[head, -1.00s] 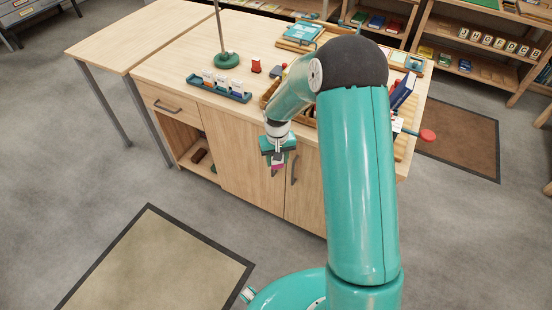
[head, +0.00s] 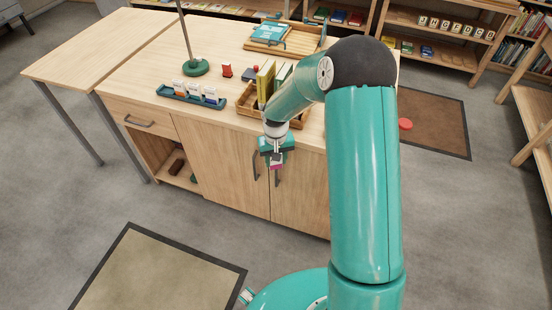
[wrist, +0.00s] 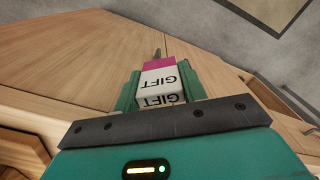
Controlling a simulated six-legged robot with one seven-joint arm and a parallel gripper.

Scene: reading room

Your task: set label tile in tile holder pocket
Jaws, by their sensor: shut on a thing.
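My gripper (head: 276,158) is shut on a label tile (wrist: 160,80), white with a magenta end and the word GIFT on it. In the head view only the magenta end of the tile (head: 276,167) shows, below the jaws. The gripper hangs in front of the cabinet doors, below the worktop edge. The tile holder appears to be the teal tray (head: 190,97) on the worktop, left of and beyond my gripper. It holds several white tiles with coloured ends. Whether it has an empty pocket is too small to tell.
The wooden worktop (head: 140,78) carries a green-based stand (head: 195,68), a small red object (head: 227,70) and a wooden tray with upright books (head: 265,83). A side table (head: 95,45) adjoins at the left. Open floor lies in front of the cabinet.

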